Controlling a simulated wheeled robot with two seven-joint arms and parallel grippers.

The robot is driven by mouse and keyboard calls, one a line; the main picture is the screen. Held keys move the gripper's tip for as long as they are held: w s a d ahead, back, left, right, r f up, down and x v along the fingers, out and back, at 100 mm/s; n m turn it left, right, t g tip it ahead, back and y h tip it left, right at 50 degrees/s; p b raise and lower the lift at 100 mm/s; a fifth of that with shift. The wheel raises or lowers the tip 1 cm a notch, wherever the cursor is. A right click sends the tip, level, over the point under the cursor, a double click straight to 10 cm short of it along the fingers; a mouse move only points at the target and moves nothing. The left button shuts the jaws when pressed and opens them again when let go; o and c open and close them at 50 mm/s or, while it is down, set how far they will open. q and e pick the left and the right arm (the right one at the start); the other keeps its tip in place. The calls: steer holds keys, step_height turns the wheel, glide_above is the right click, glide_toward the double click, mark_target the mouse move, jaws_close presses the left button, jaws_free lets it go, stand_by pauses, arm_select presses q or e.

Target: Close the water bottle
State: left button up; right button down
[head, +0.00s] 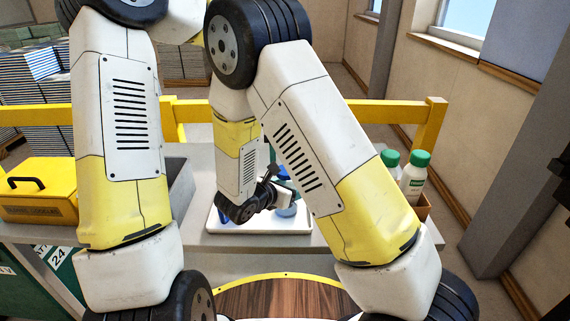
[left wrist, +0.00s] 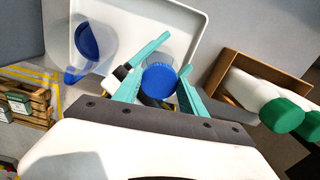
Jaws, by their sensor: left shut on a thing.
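In the left wrist view my left gripper (left wrist: 160,84) has its teal fingers on either side of a round blue cap (left wrist: 160,80) and is shut on it. To the left stands a clear bottle or jug (left wrist: 58,42) with a round blue part (left wrist: 88,40) and a blue strip hanging below it; I cannot tell whether its mouth is open. Both are over a white tray (left wrist: 190,18).
A brown box (head: 422,206) with two white bottles with green caps (head: 413,176) stands to the right of the tray. A yellow toolbox (head: 38,190) sits at the left. A yellow rail (head: 345,114) runs behind the table.

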arm_select(q)
steer(key=m, duration=0.7)
steer(key=shift+d+m, duration=0.15)
steer(key=shift+m, duration=0.25)
steer(key=m, duration=0.1)
steer(key=s+f+m, duration=0.1)
steer(key=m, duration=0.1)
steer(key=shift+d, duration=0.2)
steer(key=shift+m, duration=0.5)
steer(key=shift+w+a+r+m, duration=0.1)
steer(key=shift+w+r+m, duration=0.2)
steer(key=shift+r+m, duration=0.15)
steer(key=o, duration=1.3)
steer(key=shift+w, duration=0.1)
steer(key=shift+r, duration=0.1)
